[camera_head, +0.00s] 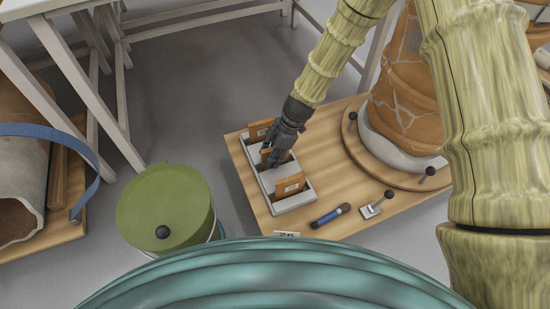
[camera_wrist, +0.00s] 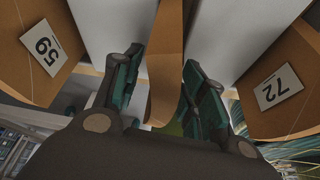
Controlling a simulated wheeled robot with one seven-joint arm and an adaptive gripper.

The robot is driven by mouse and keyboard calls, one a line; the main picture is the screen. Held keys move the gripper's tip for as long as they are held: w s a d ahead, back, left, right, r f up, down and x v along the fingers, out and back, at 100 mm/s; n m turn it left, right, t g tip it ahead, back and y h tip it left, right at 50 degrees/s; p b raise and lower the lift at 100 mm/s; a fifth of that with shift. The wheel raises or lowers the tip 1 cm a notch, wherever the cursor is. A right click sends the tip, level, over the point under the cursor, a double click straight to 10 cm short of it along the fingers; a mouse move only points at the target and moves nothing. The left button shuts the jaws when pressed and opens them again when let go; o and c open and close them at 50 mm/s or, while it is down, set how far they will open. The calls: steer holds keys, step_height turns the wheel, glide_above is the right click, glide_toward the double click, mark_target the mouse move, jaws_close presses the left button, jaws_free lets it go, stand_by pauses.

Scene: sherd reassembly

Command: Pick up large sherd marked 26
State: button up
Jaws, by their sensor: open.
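A pale grey rack (camera_head: 250,152) on the wooden board holds three upright orange-brown sherds. My gripper (camera_head: 275,155) is over the middle sherd (camera_head: 266,152), with its fingers pointing down. In the wrist view this sherd (camera_wrist: 165,70) stands edge-on between my two open fingers (camera_wrist: 162,85), and a gap shows on each side. No number is visible on it. A sherd marked 59 (camera_wrist: 30,60) is at the left of the wrist view, and a sherd marked 72 (camera_wrist: 300,115) is at the right.
A cracked terracotta jar (camera_head: 400,85) stands on a round wooden base at the right. A blue-handled tool (camera_head: 330,215) and a small metal tool (camera_head: 373,208) lie near the front. A white card (camera_head: 286,234) seems to read 26. A green lidded bucket (camera_head: 160,205) is at left.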

jaws_close()
